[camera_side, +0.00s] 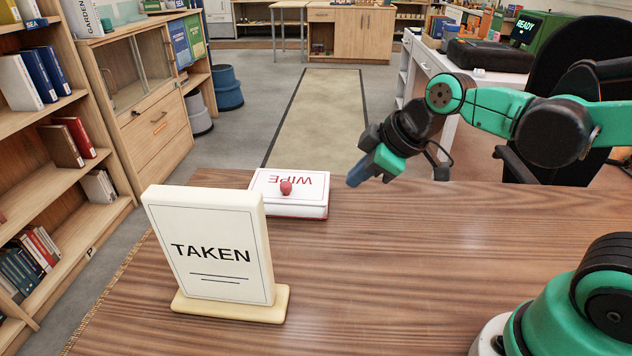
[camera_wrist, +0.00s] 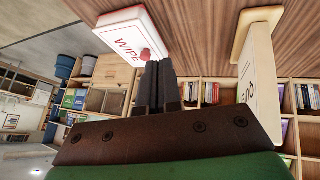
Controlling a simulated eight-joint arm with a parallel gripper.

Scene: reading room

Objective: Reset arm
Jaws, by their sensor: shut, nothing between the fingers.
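My gripper (camera_side: 357,176) is shut and empty, held in the air above the far part of the wooden table, right of a white box marked WIPE. In the wrist view my gripper's dark fingers (camera_wrist: 158,66) are together, with the box just beyond their tips. My arm reaches in from the right in the side view.
The white WIPE box (camera_side: 310,205) with a red knob (camera_side: 286,188) lies near the table's far edge. A TAKEN sign (camera_side: 212,240) stands upright on the table (camera_side: 400,290), at the left. The table's middle is clear. A black chair (camera_side: 540,100) is behind my arm.

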